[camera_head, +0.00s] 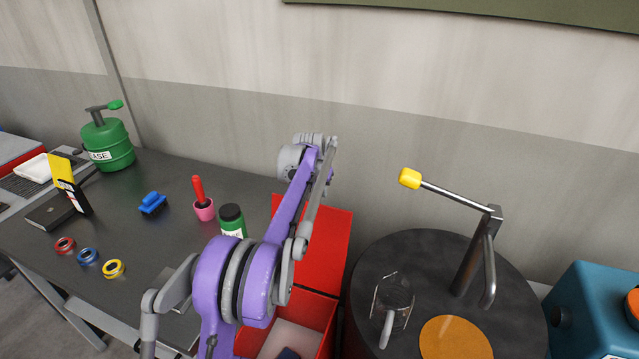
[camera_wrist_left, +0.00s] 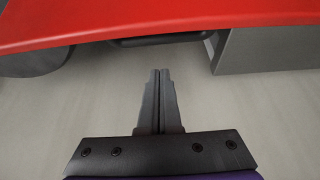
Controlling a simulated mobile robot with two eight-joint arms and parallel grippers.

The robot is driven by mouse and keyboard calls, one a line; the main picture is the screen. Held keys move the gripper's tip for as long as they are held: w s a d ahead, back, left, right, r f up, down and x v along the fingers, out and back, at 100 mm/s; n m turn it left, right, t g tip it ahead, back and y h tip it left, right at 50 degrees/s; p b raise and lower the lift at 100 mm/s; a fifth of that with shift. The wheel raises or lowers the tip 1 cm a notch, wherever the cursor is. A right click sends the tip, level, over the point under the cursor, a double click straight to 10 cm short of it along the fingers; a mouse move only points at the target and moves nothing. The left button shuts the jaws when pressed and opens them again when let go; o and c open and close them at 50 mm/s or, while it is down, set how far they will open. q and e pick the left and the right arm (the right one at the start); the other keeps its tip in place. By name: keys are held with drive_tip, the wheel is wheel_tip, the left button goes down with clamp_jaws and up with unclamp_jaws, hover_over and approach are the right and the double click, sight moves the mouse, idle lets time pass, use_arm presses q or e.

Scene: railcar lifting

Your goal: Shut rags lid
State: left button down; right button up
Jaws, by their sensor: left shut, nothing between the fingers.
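The red bin (camera_head: 322,312) stands at the lower middle of the head view, beside the table. Its red lid (camera_head: 335,232) is open, tilted up at the back of the bin. Something dark lies inside on the pale bottom. My purple and grey left arm crosses in front of the bin and lid and hides part of both. My left gripper (camera_wrist_left: 160,72) is shut and empty in the left wrist view. A red panel (camera_wrist_left: 160,20), probably the lid, spans the top of that view, apart from the fingertips. The fingers are not clear in the head view. My right gripper is out of view.
A dark drum (camera_head: 390,250) with a yellow-knobbed lever (camera_head: 450,190) stands right of the bin, and a blue container (camera_head: 590,310) beyond it. The table (camera_head: 150,195) at left carries a green grease can (camera_head: 108,142), tape rolls and a green bottle (camera_head: 232,221). A wall is behind.

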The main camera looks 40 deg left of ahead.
use_arm(q)
drive_tip(key=s, duration=0.1)
drive_tip(key=s+d, duration=0.1)
drive_tip(key=s, duration=0.1)
drive_tip(key=shift+f, duration=0.2)
drive_tip(key=shift+s, duration=0.1)
idle(0.3)
